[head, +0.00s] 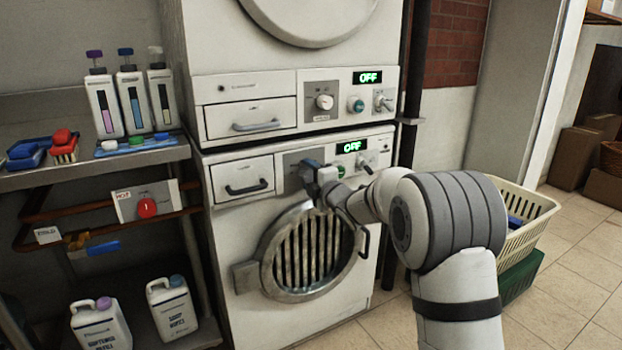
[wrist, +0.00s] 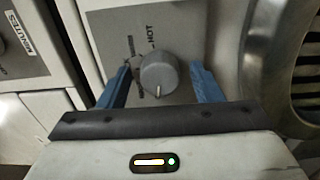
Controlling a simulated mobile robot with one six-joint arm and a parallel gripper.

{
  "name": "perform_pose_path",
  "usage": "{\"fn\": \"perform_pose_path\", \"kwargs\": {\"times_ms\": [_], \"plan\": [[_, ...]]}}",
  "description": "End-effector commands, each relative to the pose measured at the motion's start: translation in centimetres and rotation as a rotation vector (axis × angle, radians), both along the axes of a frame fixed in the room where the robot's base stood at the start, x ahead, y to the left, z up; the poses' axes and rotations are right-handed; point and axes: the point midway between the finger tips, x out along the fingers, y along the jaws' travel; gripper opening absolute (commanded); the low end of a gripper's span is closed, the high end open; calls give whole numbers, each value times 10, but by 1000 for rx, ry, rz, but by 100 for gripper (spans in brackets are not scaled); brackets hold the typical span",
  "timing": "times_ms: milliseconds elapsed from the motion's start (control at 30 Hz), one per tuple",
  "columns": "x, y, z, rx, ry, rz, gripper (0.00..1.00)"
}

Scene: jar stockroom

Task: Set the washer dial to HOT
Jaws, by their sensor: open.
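The grey round dial (wrist: 158,72) shows in the wrist view on a grey panel plate (wrist: 180,25) with a HOT label above it. Other small lettering runs along the dial's left side, too small to read. A pale mark on the dial points down in that view, away from HOT. My gripper (wrist: 161,74) is open, with one blue finger on each side of the dial and gaps visible. In the head view my gripper (head: 312,176) is at the lower machine's (head: 225,240) control panel and hides this dial.
The lower machine's display (head: 350,147) reads OFF, as does the upper machine's display (head: 367,77). The round slatted door (head: 262,262) lies just below my gripper. A cream basket (head: 530,225) stands at right on a green crate (head: 522,277). A shelf (head: 60,172) with bottles is at left.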

Motion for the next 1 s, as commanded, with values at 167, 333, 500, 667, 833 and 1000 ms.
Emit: {"fn": "perform_pose_path", "kwargs": {"times_ms": [167, 333, 500, 667, 833, 1000], "plan": [[0, -1, 0, 0, 0, -1, 52], [0, -1, 0, 0, 0, -1, 38], [0, -2, 0, 0, 0, -2, 24], [0, -2, 0, 0, 0, -3, 15], [0, -2, 0, 12, 9, -3, 14], [0, -3, 0, 60, 42, -3, 14]]}}
